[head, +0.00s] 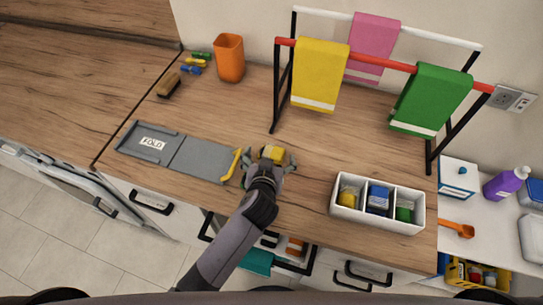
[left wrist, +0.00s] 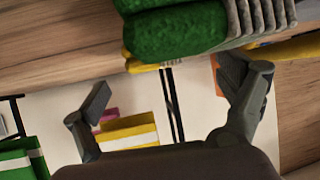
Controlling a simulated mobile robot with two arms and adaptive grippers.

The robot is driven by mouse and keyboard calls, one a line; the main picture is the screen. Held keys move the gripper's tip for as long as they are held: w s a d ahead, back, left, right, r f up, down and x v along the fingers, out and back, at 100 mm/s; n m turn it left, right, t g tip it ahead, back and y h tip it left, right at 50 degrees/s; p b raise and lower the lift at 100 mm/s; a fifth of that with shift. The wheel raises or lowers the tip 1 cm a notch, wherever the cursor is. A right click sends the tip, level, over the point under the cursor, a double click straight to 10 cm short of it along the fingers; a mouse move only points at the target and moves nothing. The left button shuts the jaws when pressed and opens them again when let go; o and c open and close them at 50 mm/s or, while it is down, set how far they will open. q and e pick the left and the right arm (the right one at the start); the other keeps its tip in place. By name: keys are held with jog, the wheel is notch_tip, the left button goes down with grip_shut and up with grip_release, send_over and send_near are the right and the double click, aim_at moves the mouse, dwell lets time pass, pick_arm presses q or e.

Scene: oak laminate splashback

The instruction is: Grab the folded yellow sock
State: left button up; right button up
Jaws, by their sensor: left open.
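My left gripper (head: 269,158) is open over the counter's front part, right of the grey folding board. A small yellow folded thing (head: 272,152), seemingly the yellow sock, shows at its fingertips, partly hidden. In the left wrist view, a green rolled bundle with grey ribbed cuffs (left wrist: 180,28) is close in front of the spread fingers (left wrist: 165,88). A yellow strip (left wrist: 140,66) peeks out along its edge, mostly hidden by the green. Another yellow bundle (head: 347,196) sits in the left compartment of the white box (head: 377,219). My right gripper is not in view.
The towel rack (head: 275,90) stands behind with yellow, pink and green towels. An orange cup (head: 229,58) and brush (head: 168,84) are at the back left.

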aim_at(272, 154)
pick_arm(q)
jog(key=x, duration=0.2)
jog(key=shift+w+f+b, duration=0.2)
jog(key=shift+w+b, duration=0.05)
jog(key=shift+b, duration=0.05)
jog(key=shift+s+r, duration=0.1)
jog(key=shift+c, duration=0.7)
jog(key=c, duration=0.9)
